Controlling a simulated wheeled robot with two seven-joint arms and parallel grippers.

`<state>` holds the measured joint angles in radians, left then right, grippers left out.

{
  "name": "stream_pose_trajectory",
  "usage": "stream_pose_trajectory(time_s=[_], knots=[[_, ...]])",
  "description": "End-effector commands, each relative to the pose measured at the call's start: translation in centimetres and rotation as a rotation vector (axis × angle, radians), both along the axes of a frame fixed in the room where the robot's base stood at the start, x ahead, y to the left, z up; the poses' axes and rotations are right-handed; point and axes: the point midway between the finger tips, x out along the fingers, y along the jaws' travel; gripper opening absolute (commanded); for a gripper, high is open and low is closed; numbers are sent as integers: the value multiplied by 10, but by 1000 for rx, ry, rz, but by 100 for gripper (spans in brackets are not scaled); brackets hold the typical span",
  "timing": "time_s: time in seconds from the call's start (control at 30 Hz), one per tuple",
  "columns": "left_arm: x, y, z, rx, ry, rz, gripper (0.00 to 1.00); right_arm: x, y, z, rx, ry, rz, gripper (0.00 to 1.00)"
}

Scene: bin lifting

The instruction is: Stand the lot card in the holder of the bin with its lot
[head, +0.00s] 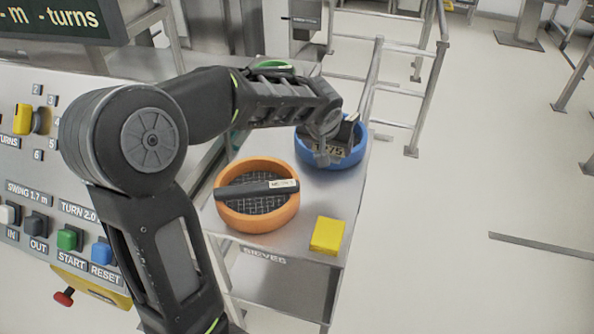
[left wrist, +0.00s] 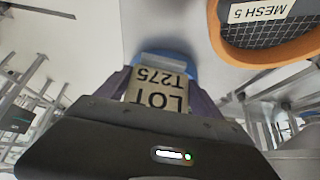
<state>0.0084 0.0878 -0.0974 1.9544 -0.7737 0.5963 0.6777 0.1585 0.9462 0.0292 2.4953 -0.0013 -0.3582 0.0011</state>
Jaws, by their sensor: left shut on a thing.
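The lot card (left wrist: 158,92) is beige and reads "LOT T275", upside down in the left wrist view. My left gripper (left wrist: 160,84) is shut on it, with a dark finger on each side. Whether the card touches a holder is hidden. My right gripper is not in view.
An orange round sieve (head: 257,221) with a dark labelled bar stands nearer on the metal bench; its label reads "MESH 5" in the left wrist view. A yellow block (head: 327,235) lies near the front right corner. A green item (head: 271,64) shows partly behind my arm.

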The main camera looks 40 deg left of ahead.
Motion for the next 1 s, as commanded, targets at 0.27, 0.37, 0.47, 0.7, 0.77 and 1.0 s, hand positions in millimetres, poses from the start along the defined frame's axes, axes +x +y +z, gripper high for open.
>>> stream_pose_trajectory(time_s=[0.27,0.37,0.47,0.7,0.77,1.0], knots=[[-1,0,-23,2,5,-1,35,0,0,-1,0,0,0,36],[-1,-1,-42,1,6,-2,35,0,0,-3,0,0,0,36],[0,-1,-57,1,3,-3,35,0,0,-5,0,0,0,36],[0,0,-63,1,-1,-1,35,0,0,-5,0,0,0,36],[0,0,-63,1,-1,-1,35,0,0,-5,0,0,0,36],[-1,-1,-82,1,3,-3,35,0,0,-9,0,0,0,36]])
